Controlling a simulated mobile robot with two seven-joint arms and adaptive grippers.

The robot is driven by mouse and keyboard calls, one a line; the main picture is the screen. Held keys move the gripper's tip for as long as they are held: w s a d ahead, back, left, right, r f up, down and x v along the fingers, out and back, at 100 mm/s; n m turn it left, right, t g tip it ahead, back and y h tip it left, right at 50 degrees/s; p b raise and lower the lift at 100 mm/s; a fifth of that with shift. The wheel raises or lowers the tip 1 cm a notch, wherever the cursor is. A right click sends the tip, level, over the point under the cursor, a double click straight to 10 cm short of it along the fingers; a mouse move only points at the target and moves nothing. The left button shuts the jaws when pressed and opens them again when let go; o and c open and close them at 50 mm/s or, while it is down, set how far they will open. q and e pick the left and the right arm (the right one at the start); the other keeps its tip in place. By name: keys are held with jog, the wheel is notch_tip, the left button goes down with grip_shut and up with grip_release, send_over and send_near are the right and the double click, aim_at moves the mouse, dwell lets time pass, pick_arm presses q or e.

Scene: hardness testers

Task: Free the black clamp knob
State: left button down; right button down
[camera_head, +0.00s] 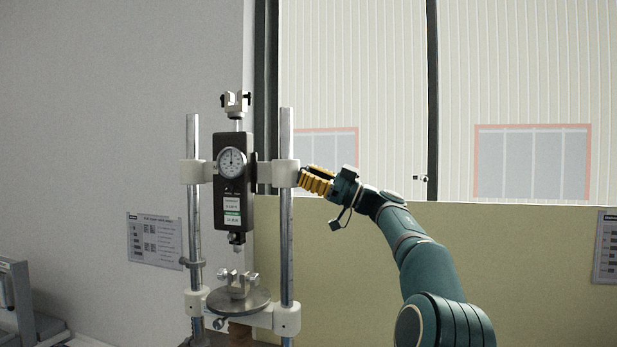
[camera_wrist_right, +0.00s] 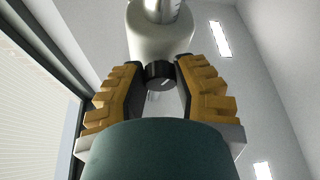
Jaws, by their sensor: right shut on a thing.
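The black clamp knob (camera_wrist_right: 160,74) sits on the underside or side of a white clamp block (camera_wrist_right: 160,38) in the right wrist view, between my two yellow fingers. My right gripper (camera_wrist_right: 158,78) is shut on the knob. In the head view my right gripper (camera_head: 303,178) meets the right end of the upper white crossbar, at the clamp block (camera_head: 286,173) on the right steel post (camera_head: 286,232). The knob itself is hidden there. My left gripper is not in view.
The tester's black force gauge (camera_head: 234,190) hangs between two steel posts. A round plate (camera_head: 240,301) with a small vise stands below it. A wall and window lie behind; the space right of the stand holds only my arm.

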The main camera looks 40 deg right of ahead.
dwell(0.6)
jog(key=c, duration=0.7)
grip_release()
jog(key=shift+d, duration=0.1)
jog(key=shift+o, duration=0.2)
jog(key=v, duration=1.2)
